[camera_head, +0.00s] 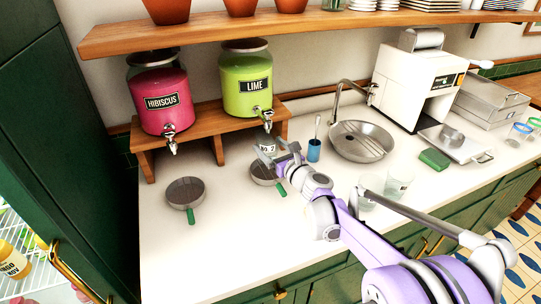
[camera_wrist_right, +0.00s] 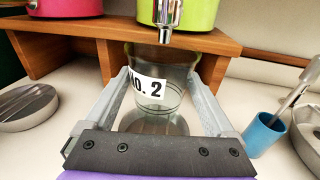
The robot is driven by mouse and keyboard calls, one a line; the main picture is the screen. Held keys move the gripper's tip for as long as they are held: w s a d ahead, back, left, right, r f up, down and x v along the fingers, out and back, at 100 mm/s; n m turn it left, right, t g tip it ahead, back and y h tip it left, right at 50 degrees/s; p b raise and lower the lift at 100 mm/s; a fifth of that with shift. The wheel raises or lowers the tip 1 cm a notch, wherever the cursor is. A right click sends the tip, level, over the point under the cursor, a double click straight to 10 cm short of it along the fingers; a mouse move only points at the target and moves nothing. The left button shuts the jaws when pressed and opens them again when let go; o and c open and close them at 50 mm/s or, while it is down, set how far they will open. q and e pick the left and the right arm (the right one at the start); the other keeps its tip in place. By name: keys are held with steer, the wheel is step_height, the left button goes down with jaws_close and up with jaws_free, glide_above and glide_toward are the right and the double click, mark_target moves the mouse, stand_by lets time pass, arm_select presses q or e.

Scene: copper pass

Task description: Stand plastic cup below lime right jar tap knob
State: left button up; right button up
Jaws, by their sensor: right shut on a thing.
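The clear plastic cup (camera_head: 267,150) carries a white "NO. 2" label and stands upright between my right gripper's fingers; it also shows in the right wrist view (camera_wrist_right: 163,92). My right gripper (camera_head: 281,159) is shut on it, one finger on each side, seen also in the wrist view (camera_wrist_right: 162,82). The lime jar (camera_head: 246,85) is the right one on the wooden stand. Its metal tap (camera_head: 264,117) hangs just above and behind the cup's mouth in the wrist view (camera_wrist_right: 168,18). Whether the cup touches what lies below is unclear. My left gripper is not in view.
A round metal pan (camera_head: 261,176) with a green handle lies beneath the cup. Another (camera_head: 185,190) lies below the red hibiscus jar (camera_head: 160,99). The blue holder (camera_head: 314,152) stands right of the cup, near the sink (camera_head: 360,141). Clear cups (camera_head: 399,180) stand further right.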

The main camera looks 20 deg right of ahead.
mark_target(273, 158)
steer(key=shift+f, duration=1.75)
steer(key=shift+f+b, duration=0.15)
steer(key=shift+b, duration=0.15)
steer(key=o, duration=1)
steer(key=shift+r, duration=0.2)
steer(key=s, duration=0.8)
steer(key=s+d, duration=0.1)
steer(key=s, duration=0.3)
steer(key=shift+r, duration=0.25)
